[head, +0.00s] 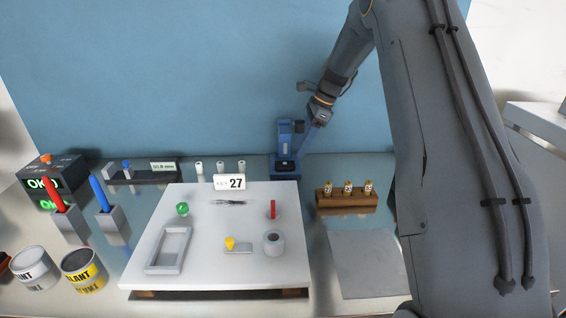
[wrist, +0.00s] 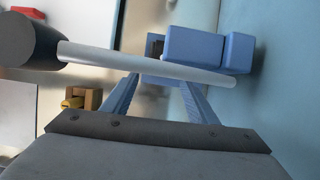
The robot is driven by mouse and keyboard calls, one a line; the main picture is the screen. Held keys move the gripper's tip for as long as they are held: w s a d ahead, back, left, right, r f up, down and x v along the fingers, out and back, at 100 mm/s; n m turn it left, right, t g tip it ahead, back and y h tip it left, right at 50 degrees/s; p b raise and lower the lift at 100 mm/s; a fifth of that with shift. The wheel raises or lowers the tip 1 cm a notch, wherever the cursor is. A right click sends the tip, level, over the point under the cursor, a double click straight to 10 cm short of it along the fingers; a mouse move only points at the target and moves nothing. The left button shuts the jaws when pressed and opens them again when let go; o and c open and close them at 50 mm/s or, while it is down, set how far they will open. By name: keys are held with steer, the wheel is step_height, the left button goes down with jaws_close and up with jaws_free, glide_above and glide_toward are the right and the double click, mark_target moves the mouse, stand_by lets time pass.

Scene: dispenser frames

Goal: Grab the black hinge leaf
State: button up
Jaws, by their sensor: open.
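A blue dispenser (head: 285,146) stands at the back of the bench against the blue wall, and its blue blocks (wrist: 195,47) also show in the wrist view. A small dark patch (head: 285,165) shows low in its front; I cannot tell if it is the black hinge leaf. My gripper (head: 304,137) is just right of the dispenser. In the wrist view my gripper (wrist: 159,79) has its fingers apart, with the dispenser beyond them. A pale grey bar (wrist: 150,66) crosses in front of the fingertips. I see nothing held.
A white board (head: 205,235) carries a grey frame, a yellow-knobbed piece, a grey ring, green and red pieces and thin dark strips (head: 232,202). A brown rack (head: 347,196) stands right of the dispenser, white pegs (head: 220,167) left. A grey mat (head: 366,262) is bare.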

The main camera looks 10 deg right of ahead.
mark_target(291, 163)
step_height(291, 163, down, 2)
steer(key=shift+a+f+p, duration=0.1)
steer(key=shift+a+p, duration=0.05)
steer(key=shift+p, duration=0.4)
steer(key=shift+w+p+x, duration=0.15)
steer(key=shift+p+x, duration=0.35)
steer(key=shift+x, duration=0.6)
steer(key=shift+w+p+x, duration=0.1)
steer(key=shift+p+x, duration=0.4)
steer(key=shift+x, duration=0.55)
steer(key=c, duration=1.2)
steer(key=shift+r, duration=0.2)
